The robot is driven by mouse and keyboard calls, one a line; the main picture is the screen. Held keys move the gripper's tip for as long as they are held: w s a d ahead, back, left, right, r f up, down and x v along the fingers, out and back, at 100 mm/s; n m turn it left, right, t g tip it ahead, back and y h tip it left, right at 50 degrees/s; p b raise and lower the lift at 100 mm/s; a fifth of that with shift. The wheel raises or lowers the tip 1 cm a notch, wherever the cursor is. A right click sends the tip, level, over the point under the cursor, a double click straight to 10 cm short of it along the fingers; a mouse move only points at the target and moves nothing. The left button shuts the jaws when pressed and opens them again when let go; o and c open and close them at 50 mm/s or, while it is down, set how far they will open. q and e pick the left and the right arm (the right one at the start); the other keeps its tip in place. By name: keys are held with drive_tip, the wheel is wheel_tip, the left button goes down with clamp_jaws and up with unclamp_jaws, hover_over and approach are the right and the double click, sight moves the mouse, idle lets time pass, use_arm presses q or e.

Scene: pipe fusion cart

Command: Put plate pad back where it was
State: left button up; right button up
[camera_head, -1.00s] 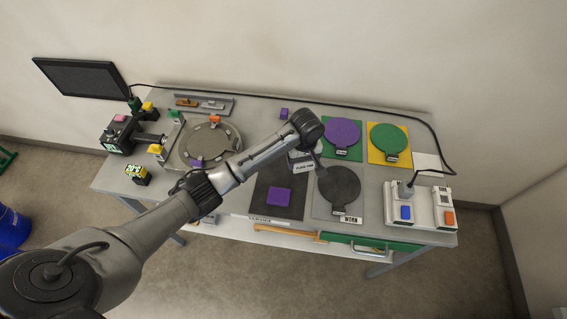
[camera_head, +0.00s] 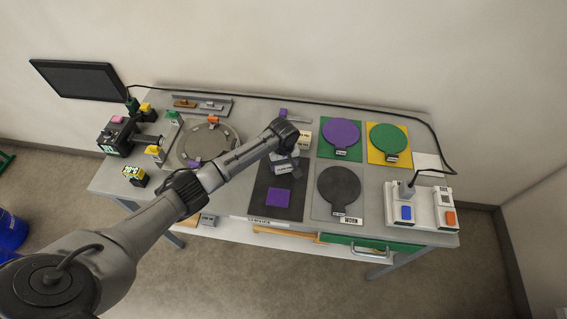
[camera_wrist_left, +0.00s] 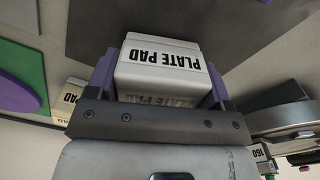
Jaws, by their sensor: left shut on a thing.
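The plate pad (camera_wrist_left: 160,60) is a white block with black "PLATE PAD" lettering, upside down in the left wrist view. My left gripper (camera_wrist_left: 158,82) is shut on it, with a purple finger on each side. In the head view, my left gripper (camera_head: 286,160) and the pad (camera_head: 287,170) are over the far part of the dark mat (camera_head: 265,190). I cannot tell how far the pad is above the surface. My right gripper is in neither view.
A cream block (camera_head: 304,140) stands just beyond the pad. A purple block (camera_head: 278,198) lies on the dark mat's near part. To the right are a dark disc (camera_head: 339,185), a purple disc (camera_head: 341,131) and a green disc (camera_head: 388,137). A round grey fixture (camera_head: 210,140) is left.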

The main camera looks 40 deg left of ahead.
use_arm(q)
drive_tip(key=shift+f, duration=0.25)
drive_tip(key=o, duration=0.9)
wheel_tip(320, 180, up, 12)
drive_tip(key=shift+r+p, duration=0.15)
drive_tip(key=shift+p, duration=0.5)
